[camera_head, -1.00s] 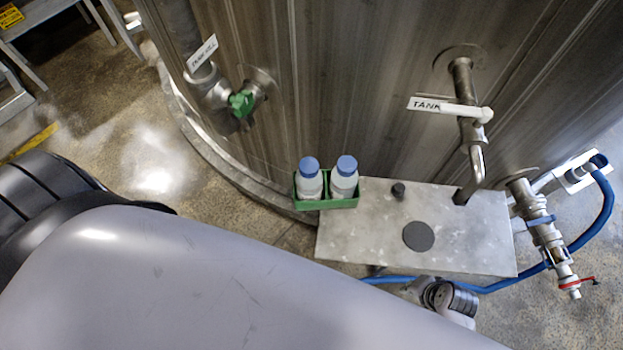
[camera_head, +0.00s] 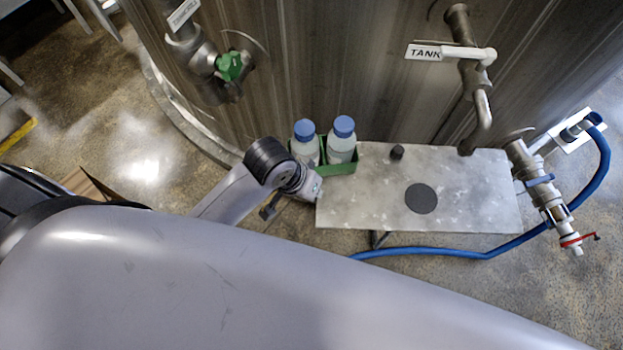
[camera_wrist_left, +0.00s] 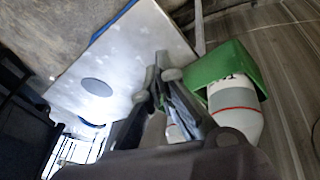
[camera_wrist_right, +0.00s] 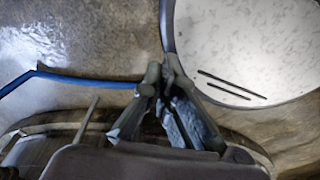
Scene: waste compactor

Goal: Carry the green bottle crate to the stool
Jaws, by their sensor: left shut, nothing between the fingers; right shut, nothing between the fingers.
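The green bottle crate (camera_head: 342,168) stands at the left end of a grey metal table (camera_head: 470,195) against the tank. It holds two white bottles with blue caps (camera_head: 343,127). In the left wrist view the crate (camera_wrist_left: 222,65) and a bottle (camera_wrist_left: 238,108) show upside down. My left gripper (camera_wrist_left: 163,68) is shut and empty beside the crate; whether it touches is unclear. In the head view, my left arm covers the crate's left front corner. My right gripper (camera_wrist_right: 162,72) is shut and empty. Beyond it is a round speckled top (camera_wrist_right: 245,45) with two slots, apparently the stool.
A blue hose (camera_head: 440,253) runs along the floor in front. A valve assembly (camera_head: 545,190) stands at the right.

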